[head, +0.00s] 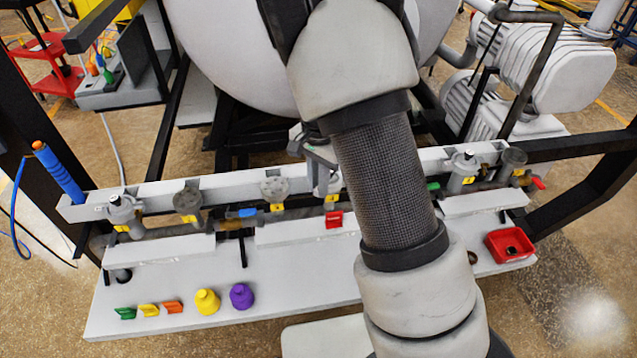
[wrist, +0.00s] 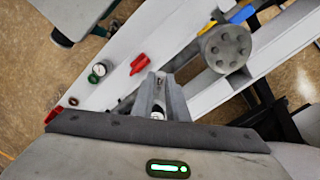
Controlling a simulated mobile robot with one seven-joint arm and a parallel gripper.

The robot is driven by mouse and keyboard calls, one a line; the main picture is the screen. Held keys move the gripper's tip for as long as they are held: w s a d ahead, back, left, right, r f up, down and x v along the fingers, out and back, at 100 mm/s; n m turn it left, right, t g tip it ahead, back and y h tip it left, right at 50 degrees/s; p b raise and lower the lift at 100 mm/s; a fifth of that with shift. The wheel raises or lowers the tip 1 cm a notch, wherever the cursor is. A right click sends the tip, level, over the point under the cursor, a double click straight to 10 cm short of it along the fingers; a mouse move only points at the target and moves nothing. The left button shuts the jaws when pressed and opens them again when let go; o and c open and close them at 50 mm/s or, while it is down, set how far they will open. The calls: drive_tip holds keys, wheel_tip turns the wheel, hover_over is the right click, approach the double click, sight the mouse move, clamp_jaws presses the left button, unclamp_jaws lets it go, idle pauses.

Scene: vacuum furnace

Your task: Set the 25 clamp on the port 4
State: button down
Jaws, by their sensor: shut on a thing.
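My gripper (head: 318,150) is over the back rail, at the upright grey port stub with the yellow 4 label (head: 331,198). In the wrist view my gripper (wrist: 158,85) is shut on a small grey piece, which I take to be the 25 clamp; the fingers hide most of it. A round pale face (wrist: 157,115) shows between the fingers, close to the palm. The arm and fingers cover the top of port 4 (head: 325,182), so I cannot tell whether the clamp touches it.
A bolted flange port (head: 274,187) stands just left of my gripper; others line the rail. Yellow (head: 207,301) and purple (head: 241,296) pieces stand front left. A red tray (head: 510,243) is at right. The vessel (head: 235,50) rises behind.

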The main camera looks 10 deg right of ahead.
drive_tip(key=c, duration=1.7)
unclamp_jaws()
drive_tip(key=shift+o, duration=0.2)
wheel_tip(320, 180, up, 17)
drive_tip(key=shift+r, duration=0.2)
drive_tip(key=s+d+r+n+t, duration=0.1)
drive_tip(key=s+r+n+t, duration=0.1)
drive_tip(key=s, duration=0.5)
drive_tip(key=s+d+r+n+t, duration=0.1)
drive_tip(key=s+r+n, duration=0.2)
drive_tip(key=s, duration=0.4)
drive_tip(key=s+d+r+n+t, duration=0.1)
drive_tip(key=s+r+n+t, duration=0.1)
drive_tip(key=s+n, duration=0.3)
drive_tip(key=s, duration=0.3)
drive_tip(key=shift+d+r+t, duration=0.25)
drive_tip(key=shift+r+t, duration=0.05)
drive_tip(key=shift+r, duration=0.05)
